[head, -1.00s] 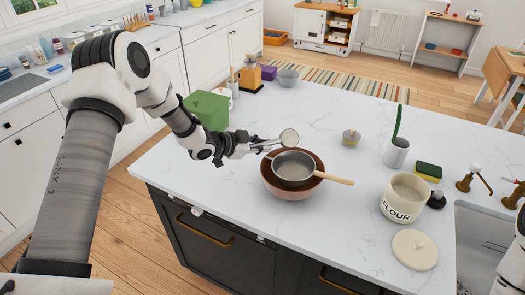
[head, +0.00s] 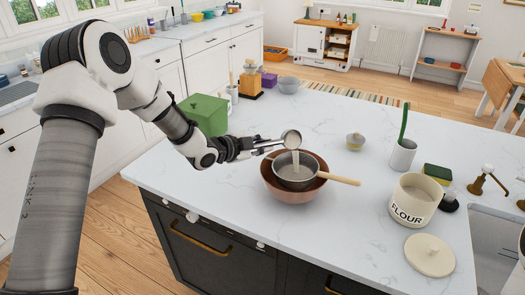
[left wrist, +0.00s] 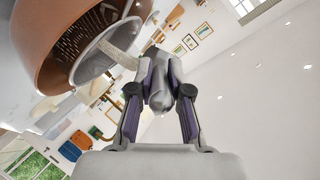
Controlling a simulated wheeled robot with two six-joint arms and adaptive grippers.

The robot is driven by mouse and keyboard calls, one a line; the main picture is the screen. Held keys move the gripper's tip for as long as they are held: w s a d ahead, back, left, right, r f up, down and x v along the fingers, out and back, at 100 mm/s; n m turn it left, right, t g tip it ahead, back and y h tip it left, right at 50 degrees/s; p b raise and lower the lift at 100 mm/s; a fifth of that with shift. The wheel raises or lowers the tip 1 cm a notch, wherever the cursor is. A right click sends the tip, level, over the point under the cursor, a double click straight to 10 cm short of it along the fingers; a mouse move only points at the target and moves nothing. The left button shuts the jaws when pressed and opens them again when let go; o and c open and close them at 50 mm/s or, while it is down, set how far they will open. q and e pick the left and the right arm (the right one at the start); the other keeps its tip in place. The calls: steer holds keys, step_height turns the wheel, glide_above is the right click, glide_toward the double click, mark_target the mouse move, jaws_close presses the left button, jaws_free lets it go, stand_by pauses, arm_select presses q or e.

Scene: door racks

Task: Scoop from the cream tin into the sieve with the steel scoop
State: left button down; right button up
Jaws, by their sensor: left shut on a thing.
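My left gripper (head: 250,147) is shut on the handle of the steel scoop (head: 291,137), and the left wrist view shows the gripper's fingers (left wrist: 160,85) closed around it. The scoop is tilted above the sieve (head: 285,173), and a pale stream (head: 295,160) falls from it into the sieve. The stream also shows in the left wrist view (left wrist: 119,56). The sieve, with a wooden handle pointing right, rests on a copper-brown bowl (head: 288,193). The open cream tin (head: 411,209), marked FLOUR, stands to the right. My right gripper is not in view.
The tin's cream lid (head: 430,255) lies in front of it. A sink is at right.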

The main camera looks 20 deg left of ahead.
arm_select(q)
steer(key=m+t+b, duration=0.1)
steer(key=m+b, duration=0.1)
steer(key=b, duration=0.3)
steer(key=s+d+m+t+b, duration=0.1)
steer(key=m+b, duration=0.2)
steer(key=b, duration=0.3)
steer(key=s+f+m+t+b, duration=0.1)
steer(key=m+b, duration=0.1)
steer(key=b, duration=0.4)
steer(key=shift+d+f+m+t, duration=0.1)
steer(key=shift+d+m+t, duration=0.2)
steer(key=shift+d+m, duration=0.1)
steer(key=m+b, duration=0.2)
steer(key=b, duration=0.2)
steer(key=m+h+b, duration=0.1)
steer(key=m+b, duration=0.1)
steer(key=b, duration=0.2)
steer(key=d+m+t+b, duration=0.1)
steer(key=m+b, duration=0.1)
steer(key=b, duration=0.1)
steer(key=shift+s+h+b, duration=0.4)
stand_by(0.8)
